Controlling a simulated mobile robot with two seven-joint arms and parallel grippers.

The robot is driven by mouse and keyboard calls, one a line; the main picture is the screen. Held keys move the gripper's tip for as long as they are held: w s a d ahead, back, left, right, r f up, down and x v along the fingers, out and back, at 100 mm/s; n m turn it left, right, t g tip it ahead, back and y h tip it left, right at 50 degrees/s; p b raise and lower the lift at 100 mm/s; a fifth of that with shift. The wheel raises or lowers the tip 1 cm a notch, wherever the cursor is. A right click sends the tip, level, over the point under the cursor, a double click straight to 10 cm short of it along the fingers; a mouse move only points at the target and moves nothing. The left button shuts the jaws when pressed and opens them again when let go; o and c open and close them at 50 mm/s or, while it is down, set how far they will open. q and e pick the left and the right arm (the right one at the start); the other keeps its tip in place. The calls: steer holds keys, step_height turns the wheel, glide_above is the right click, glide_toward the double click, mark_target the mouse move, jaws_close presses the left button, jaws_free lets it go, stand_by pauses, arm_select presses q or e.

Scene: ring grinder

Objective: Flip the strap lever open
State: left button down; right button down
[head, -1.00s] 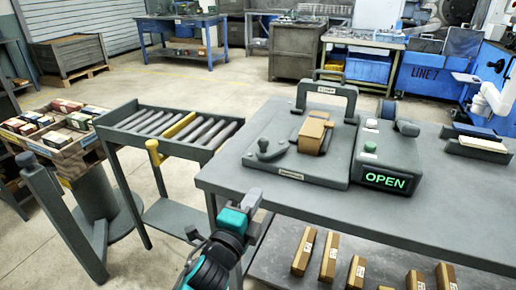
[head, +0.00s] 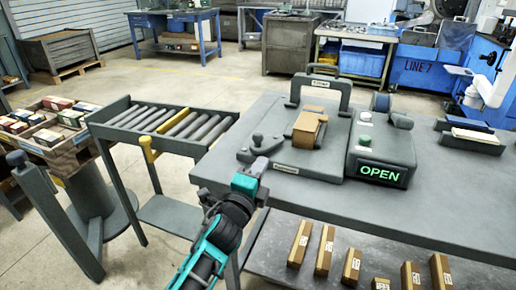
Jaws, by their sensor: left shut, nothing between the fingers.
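A grey lever with a round knob (head: 257,140) sits at the left of a grey fixture plate (head: 302,170) on the bench. I take it for the strap lever, though no marking on it can be read. My left gripper (head: 260,165) is shut and empty, just in front of the plate's front-left corner, below the lever in the picture. Whether it touches the plate cannot be told. My right gripper is out of view.
A bin of small boxes (head: 45,130) is farther left. Several brown blocks stand on the lower shelf. The bench's front right is clear.

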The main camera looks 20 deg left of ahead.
mark_target(257, 148)
arm_select(q)
steer(key=w, duration=0.3)
steer(key=shift+w+r, duration=0.15)
steer(key=shift+w, duration=0.1)
steer(key=shift+w+a+r, duration=0.15)
steer(key=shift+w+a, duration=0.6)
steer(key=shift+w, duration=0.2)
steer(key=shift+w+a, duration=0.55)
steer(key=shift+a+r+m+h+p, duration=0.1)
steer(key=shift+a+m+h+p, duration=0.05)
steer(key=shift+m+h+p, duration=0.2)
